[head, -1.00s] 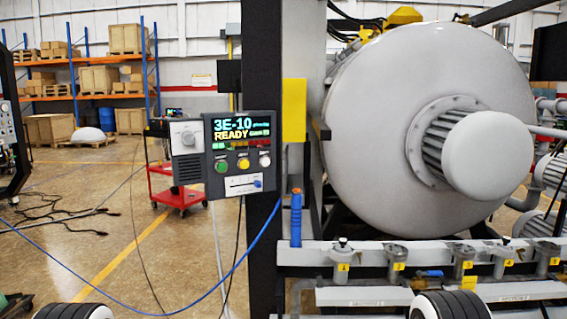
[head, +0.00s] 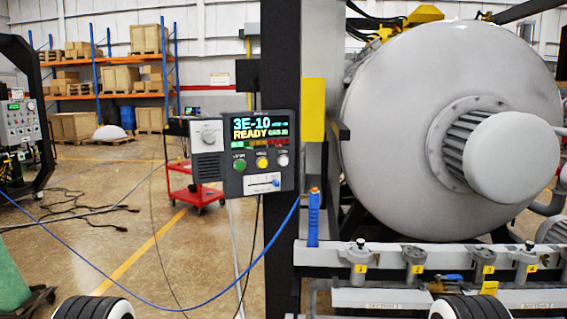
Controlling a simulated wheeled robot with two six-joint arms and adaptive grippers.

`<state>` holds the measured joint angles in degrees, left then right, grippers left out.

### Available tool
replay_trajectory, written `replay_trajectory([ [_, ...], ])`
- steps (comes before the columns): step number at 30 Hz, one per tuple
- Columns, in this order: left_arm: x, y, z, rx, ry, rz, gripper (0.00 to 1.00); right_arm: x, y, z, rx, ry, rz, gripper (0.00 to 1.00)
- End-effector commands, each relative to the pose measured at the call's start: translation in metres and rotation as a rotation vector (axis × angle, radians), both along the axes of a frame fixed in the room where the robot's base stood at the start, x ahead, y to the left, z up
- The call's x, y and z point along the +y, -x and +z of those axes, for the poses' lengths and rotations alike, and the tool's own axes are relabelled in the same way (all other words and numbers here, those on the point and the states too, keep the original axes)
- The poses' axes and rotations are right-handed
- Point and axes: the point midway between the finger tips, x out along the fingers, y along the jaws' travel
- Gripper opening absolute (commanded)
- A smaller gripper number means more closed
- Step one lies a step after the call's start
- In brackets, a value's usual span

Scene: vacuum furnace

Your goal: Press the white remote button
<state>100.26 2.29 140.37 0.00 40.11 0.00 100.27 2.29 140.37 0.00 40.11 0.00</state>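The remote panel (head: 230,181) is a dark box fixed beside a black upright post, left of the middle in the head view. Its screen (head: 260,127) reads 3E-10 and READY. Below the screen sit a green button (head: 239,165), a yellow button (head: 262,162) and the white button (head: 283,159), which is rightmost. A slider with a blue knob is under them. Nothing covers the white button. Neither gripper is in view; only rounded white and black parts of my arms show at the bottom edge.
A large grey furnace vessel (head: 450,130) fills the right, with a rail of valves (head: 420,253) before it. A blue cable (head: 180,309) hangs across the front. A red cart (head: 194,190) stands behind the panel. Open floor (head: 130,225) lies left, with loose black cables (head: 75,205).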

Motion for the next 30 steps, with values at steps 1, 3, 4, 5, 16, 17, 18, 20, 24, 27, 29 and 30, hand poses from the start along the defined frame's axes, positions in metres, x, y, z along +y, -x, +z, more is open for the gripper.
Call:
replay_trajectory([
  [1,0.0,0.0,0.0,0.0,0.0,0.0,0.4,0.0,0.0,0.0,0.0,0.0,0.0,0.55],
  [3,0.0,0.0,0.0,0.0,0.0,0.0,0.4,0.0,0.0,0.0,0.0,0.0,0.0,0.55],
  [4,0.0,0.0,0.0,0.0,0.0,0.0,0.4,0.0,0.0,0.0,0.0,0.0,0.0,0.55],
  [5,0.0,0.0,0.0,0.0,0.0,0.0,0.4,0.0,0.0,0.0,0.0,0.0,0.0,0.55],
  [16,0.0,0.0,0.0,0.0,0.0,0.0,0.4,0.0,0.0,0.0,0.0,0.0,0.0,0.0],
  [17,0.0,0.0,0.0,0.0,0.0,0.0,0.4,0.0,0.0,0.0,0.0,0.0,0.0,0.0],
  [18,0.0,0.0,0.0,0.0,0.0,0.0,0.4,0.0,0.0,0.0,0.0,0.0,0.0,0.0],
  [20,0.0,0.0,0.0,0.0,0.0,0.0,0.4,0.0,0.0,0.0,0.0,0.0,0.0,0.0],
  [24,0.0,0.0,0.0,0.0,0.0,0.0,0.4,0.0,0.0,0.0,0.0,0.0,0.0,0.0],
  [27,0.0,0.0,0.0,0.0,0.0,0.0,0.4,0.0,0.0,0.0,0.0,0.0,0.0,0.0],
  [29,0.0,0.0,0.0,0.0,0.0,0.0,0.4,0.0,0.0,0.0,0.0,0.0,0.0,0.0],
  [30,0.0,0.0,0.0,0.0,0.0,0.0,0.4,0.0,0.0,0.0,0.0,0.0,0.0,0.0],
])
